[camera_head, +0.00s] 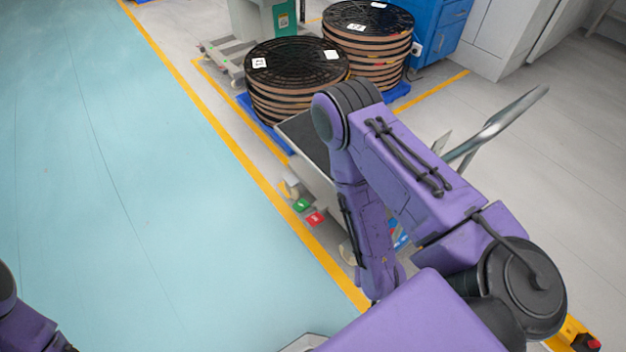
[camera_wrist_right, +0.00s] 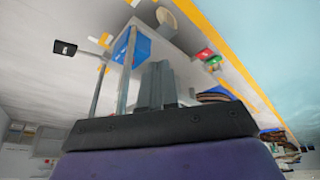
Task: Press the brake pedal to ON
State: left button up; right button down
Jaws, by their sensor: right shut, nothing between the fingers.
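A green pedal (camera_head: 301,204) and a red pedal (camera_head: 315,219) sit side by side low at the near end of a cart (camera_head: 318,180), beside the yellow floor line. Any lettering on them is too small to read. In the right wrist view the red pedal (camera_wrist_right: 204,54) and green pedal (camera_wrist_right: 214,61) show beyond my right gripper (camera_wrist_right: 157,68), to its right and apart from it. The gripper's fingers are together with nothing between them. In the head view my purple right arm hides the gripper and part of the cart. My left gripper is out of view.
The cart has a metal handle (camera_head: 505,120) on its right and casters at floor level. Two stacks of dark reels (camera_head: 297,68) (camera_head: 368,30) stand behind it on blue pallets. The teal floor (camera_head: 120,190) left of the yellow line is clear.

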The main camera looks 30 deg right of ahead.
jog(key=w+f+n+y+b, duration=0.3)
jog(key=w+f+n+b, duration=0.1)
jog(key=w+f+b, duration=1.7)
jog(key=w+d+r+n+b, duration=0.1)
jog(key=w+d+b, duration=0.2)
jog(key=w, duration=0.4)
jog(key=w+d+r+n+g+b, duration=0.1)
jog(key=w+d+n+b, duration=0.1)
jog(key=w+b, duration=0.4)
jog(key=shift+w+d+r+n+b, duration=0.3)
jog(key=shift+w+d+r, duration=0.05)
jog(key=shift+w+d, duration=0.3)
